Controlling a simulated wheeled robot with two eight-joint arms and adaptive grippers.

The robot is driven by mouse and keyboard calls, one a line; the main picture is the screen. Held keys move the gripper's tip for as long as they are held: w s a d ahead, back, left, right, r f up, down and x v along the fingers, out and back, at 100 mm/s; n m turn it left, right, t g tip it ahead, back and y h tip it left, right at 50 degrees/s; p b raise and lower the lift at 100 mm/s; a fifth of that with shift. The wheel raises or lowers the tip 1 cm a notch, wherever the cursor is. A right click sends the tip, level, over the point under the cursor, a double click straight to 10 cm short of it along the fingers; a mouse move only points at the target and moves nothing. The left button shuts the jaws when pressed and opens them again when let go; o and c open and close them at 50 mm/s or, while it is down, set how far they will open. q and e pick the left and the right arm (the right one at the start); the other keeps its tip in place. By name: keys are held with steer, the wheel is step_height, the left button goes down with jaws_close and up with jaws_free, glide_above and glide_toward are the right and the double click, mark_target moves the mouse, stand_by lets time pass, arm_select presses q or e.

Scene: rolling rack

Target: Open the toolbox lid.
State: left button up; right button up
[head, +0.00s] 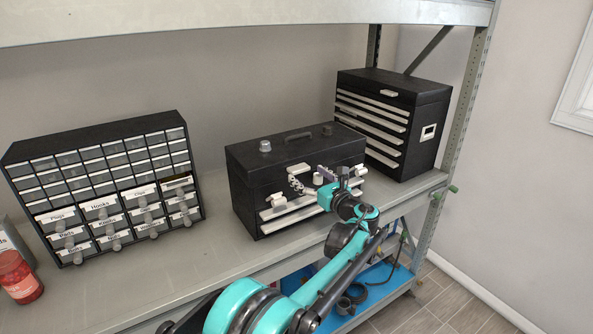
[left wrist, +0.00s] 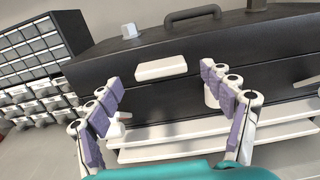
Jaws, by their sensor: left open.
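A black toolbox (head: 262,178) with pale drawer fronts stands on the shelf, in the middle of the head view. Its lid (head: 285,148) is closed, with a dark carry handle (head: 298,136) on top. In the left wrist view the front of the toolbox (left wrist: 160,100) fills the middle, with a white latch tab (left wrist: 161,67) on the lid's front edge. My left gripper (head: 320,183) is open in front of the toolbox. Its two purple-padded fingers (left wrist: 160,82) appear on either side of the tab, apart from it. My right gripper is not in view.
A taller black drawer chest (head: 422,138) stands close by on the right. A small-parts drawer cabinet (head: 105,180) and a red jar (head: 18,278) are at the left. Bare shelf (head: 160,270) lies in front, and a rack upright (head: 465,100) stands at the right.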

mark_target(302, 170)
arm_select(q)
steer(key=shift+x, duration=2.4)
